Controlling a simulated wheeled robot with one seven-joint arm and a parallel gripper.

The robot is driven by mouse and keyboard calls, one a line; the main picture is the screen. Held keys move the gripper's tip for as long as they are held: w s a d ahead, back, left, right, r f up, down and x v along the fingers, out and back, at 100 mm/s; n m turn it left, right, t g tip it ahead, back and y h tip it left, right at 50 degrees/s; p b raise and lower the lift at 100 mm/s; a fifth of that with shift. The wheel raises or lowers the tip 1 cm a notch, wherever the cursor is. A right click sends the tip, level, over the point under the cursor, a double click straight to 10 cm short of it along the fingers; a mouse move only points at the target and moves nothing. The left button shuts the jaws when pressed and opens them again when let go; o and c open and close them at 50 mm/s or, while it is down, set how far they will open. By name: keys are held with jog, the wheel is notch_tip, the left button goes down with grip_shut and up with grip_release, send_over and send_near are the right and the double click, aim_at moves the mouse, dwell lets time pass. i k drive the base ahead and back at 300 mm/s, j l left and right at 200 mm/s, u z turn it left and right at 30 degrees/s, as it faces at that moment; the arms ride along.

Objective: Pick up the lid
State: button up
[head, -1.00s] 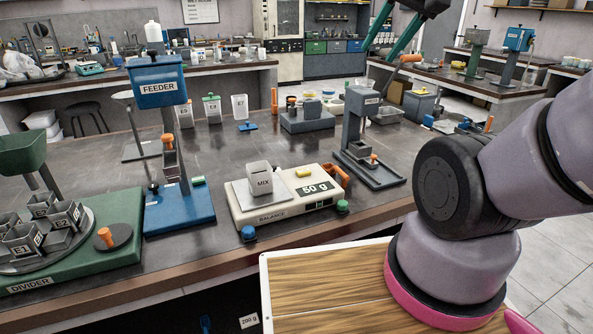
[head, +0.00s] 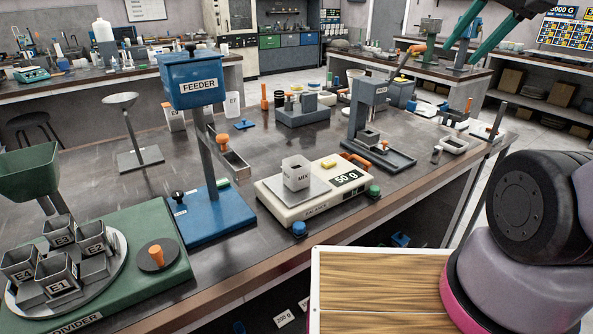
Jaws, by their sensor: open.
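A small blue lid (head: 245,124) with a raised grip lies flat on the dark bench, near the white E7 container (head: 233,105). A blue cover with a dark knob also sits on top of the feeder (head: 194,80); I cannot tell which of these two the task means. My gripper (head: 464,58) shows at the upper right, its teal fingers apart and pointing down, with nothing seen between them. In the picture it is well to the right of both blue pieces. Its upper body is cut off by the frame edge.
The balance (head: 320,192) bears a MIX container (head: 296,173). The green divider (head: 120,265) with several cups fills the near left. A grey press-like stand (head: 366,115) is right of the balance. Bare bench lies between the feeder and the blue lid.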

aim_at(297, 173)
jog(key=k+j, duration=0.2)
jog(key=j, duration=0.25)
jog(key=k+j+z, duration=0.1)
jog(key=k+j, duration=0.15)
jog(key=j, duration=0.25)
jog(key=k+j+z, duration=0.1)
jog(key=j, duration=0.35)
jog(key=k+j, duration=0.35)
jog(key=u, duration=0.55)
jog(key=i+l+u, duration=0.1)
jog(key=l+u, duration=0.25)
jog(key=i+l+u, duration=0.1)
jog(key=l+u, duration=0.2)
jog(key=l, duration=0.2)
jog(key=l+u, duration=0.25)
jog(key=l, duration=1.6)
